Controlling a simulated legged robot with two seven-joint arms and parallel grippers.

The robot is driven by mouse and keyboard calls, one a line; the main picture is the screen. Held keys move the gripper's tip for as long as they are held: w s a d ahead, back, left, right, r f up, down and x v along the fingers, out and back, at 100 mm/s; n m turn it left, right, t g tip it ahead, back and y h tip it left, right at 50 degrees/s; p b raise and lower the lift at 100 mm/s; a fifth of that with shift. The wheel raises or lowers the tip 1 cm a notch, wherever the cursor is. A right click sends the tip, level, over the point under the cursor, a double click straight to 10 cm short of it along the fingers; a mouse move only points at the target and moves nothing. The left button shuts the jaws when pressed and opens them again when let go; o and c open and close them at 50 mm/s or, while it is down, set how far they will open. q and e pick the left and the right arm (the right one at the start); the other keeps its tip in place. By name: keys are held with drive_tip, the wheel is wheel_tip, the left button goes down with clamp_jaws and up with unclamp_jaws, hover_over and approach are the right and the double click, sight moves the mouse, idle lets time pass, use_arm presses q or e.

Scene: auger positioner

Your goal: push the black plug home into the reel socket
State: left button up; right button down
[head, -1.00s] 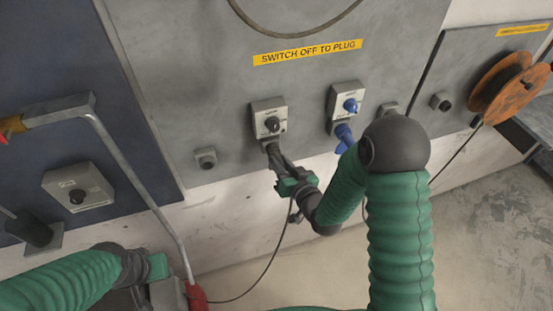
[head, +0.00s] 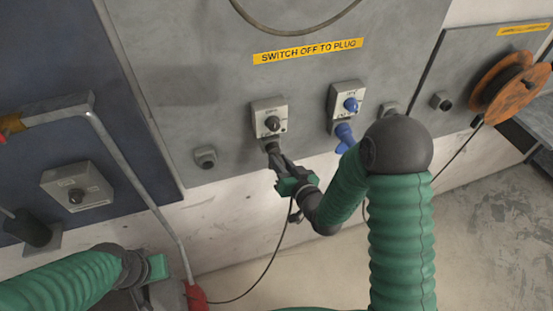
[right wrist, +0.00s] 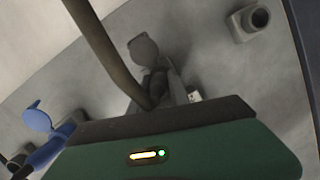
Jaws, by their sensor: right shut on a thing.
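A grey switch box (head: 270,119) with a black knob is on the grey wall panel. The black plug (head: 272,147) is at the outlet under this box, lined up with it. How deep it sits cannot be told. My right gripper (head: 278,161) is shut on the plug from below. In the right wrist view the dark plug (right wrist: 156,84) is partly hidden behind the gripper body, and a thick dark cable (right wrist: 104,45) crosses in front. My left gripper (head: 158,267) is low at the left, away from the panel; its jaws are not clear.
A second switch box (head: 346,101) with a blue knob and blue plug (head: 344,137) is close to the right. An orange cable reel (head: 512,88) is at the far right. A bent metal pipe (head: 135,165) with a red end stands at the left. A thin cable (head: 275,255) hangs below my right gripper.

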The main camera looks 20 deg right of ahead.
drive_tip(key=c, duration=1.8)
unclamp_jaws()
clamp_jaws()
drive_tip(key=shift+s+f, duration=0.15)
drive_tip(key=shift+s, duration=0.05)
drive_tip(key=shift+s, duration=1.15)
drive_tip(key=shift+s, duration=0.1)
drive_tip(key=shift+s+b, duration=0.4)
drive_tip(key=shift+s, duration=0.6)
